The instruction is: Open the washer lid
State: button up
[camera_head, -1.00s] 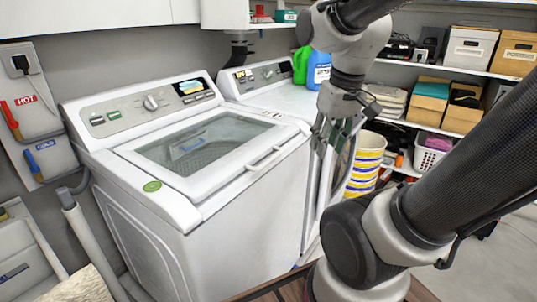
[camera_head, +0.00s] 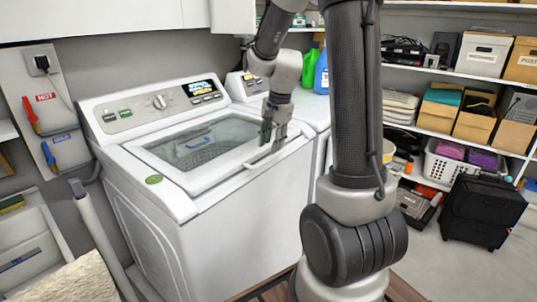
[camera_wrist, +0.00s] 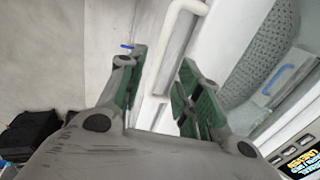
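The white top-load washer (camera_head: 210,245) stands at the left, with its lid (camera_head: 222,170) down. The lid has a glass window and a white handle (camera_head: 265,158) along its front right edge. My gripper (camera_head: 269,138) points down just over the far part of this handle. In the wrist view my gripper (camera_wrist: 162,85) is open, with its two green-padded fingers apart. The handle (camera_wrist: 172,50) shows in the gap between the fingers, and the lid window (camera_wrist: 262,55) is to the right. I cannot tell whether the fingers touch the handle.
A second white machine (camera_head: 303,104) stands right behind the washer, with green (camera_head: 309,65) and blue (camera_head: 322,73) bottles on top. Shelves with boxes (camera_head: 440,107) line the right wall. A black case (camera_head: 482,210) stands on the floor. A grey pipe (camera_head: 100,240) rises at the washer's left.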

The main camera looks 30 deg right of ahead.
aim_at(270, 158)
jog(key=f, duration=0.3)
jog(key=w+f, duration=0.1)
jog(key=f, duration=0.1)
jog(key=shift+a, duration=0.1)
jog(key=shift+r, duration=0.1)
grip_shut()
